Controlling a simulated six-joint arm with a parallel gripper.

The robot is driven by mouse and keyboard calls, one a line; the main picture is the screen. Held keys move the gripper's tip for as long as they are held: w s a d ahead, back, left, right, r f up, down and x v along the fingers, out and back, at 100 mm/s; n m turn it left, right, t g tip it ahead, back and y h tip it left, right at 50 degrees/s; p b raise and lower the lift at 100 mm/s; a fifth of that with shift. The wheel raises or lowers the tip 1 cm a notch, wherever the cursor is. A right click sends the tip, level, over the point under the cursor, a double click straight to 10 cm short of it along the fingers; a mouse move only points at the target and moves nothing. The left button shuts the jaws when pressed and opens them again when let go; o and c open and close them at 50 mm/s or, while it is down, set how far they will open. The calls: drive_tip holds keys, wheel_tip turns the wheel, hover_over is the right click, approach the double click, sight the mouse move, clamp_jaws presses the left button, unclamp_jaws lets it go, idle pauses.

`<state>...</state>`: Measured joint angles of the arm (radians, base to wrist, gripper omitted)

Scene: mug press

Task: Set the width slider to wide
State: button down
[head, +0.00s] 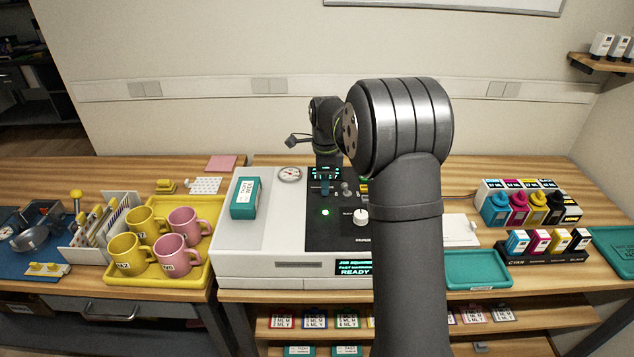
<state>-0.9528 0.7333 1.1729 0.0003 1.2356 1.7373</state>
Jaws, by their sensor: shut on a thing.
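The white press (240,262) stands on the wooden bench, with a black control panel (318,235) on its top. My gripper (326,188) points down at the back part of this panel, near a small lit display (318,173). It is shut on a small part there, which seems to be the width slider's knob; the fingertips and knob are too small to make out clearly. The slider's markings and its setting cannot be read. My arm hides the right part of the panel.
A white dial knob (360,216) and a green light (325,212) are on the panel. A teal box (244,198) lies on the press's left. A yellow tray (197,273) with yellow and pink mugs stands left. Ink bottles (518,208) and a teal tray (478,281) are right.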

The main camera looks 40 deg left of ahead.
drive_tip(key=shift+w+d, duration=0.65)
drive_tip(key=c, duration=1.2)
unclamp_jaws()
wheel_tip(320, 180, up, 18)
drive_tip(key=shift+f, duration=0.25)
wheel_tip(320, 180, down, 18)
drive_tip(key=shift+r, duration=0.25)
